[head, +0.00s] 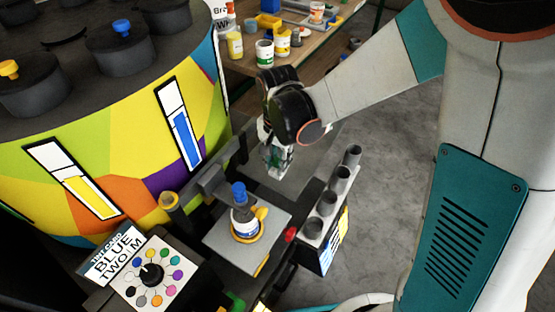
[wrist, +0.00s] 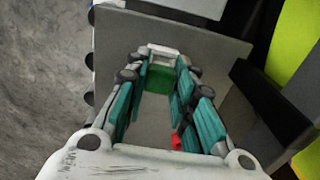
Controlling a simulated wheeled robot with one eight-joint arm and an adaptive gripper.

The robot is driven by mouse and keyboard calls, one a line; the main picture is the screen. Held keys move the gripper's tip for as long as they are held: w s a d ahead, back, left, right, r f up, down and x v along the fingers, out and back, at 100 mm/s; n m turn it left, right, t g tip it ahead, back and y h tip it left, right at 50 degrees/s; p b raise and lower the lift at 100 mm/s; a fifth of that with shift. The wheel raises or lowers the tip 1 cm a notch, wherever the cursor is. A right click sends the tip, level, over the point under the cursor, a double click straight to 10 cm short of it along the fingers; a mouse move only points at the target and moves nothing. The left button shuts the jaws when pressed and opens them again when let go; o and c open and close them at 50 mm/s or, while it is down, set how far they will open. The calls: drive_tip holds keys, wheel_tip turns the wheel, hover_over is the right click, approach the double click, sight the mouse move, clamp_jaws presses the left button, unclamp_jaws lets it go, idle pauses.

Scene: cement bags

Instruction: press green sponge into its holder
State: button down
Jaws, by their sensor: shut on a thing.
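The green sponge (wrist: 160,76) shows in the wrist view as a small green block between the tips of my gripper (wrist: 158,68). My gripper is shut on it. A small white piece (wrist: 163,51) lies just beyond the sponge at the fingertips; I cannot tell whether it is part of a holder. In the head view my gripper (head: 274,168) points down over a grey surface, between the colourful drum and the cup rack. The sponge is mostly hidden there by the fingers. No sponge holder can be clearly made out in either view.
A rack of grey cups (head: 323,203) stands right of my gripper. A dial panel (head: 128,286) is at front left. The drum (head: 133,165) fills the left; a table with paint pots (head: 264,53) is behind.

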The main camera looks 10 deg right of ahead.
drive_tip(key=shift+f+b, duration=0.6)
drive_tip(key=shift+f, duration=0.05)
idle(0.9)
drive_tip(key=c, duration=1.3)
unclamp_jaws()
drive_tip(key=shift+r, duration=3.85)
drive_tip(key=s+d+r+n+t, duration=0.2)
drive_tip(key=s+d+r, duration=0.1)
drive_tip(key=s+d, duration=0.1)
drive_tip(key=s+d+r+n+t, duration=0.2)
drive_tip(key=s+d+r+n, duration=0.1)
drive_tip(key=s+d, duration=0.1)
drive_tip(key=s+d+r+n+t, duration=0.2)
drive_tip(key=s+d+r+t, duration=0.1)
drive_tip(key=s+d, duration=0.2)
drive_tip(key=shift+d+r+n, duration=0.25)
drive_tip(key=shift+d+n, duration=0.05)
drive_tip(key=shift+d, duration=0.35)
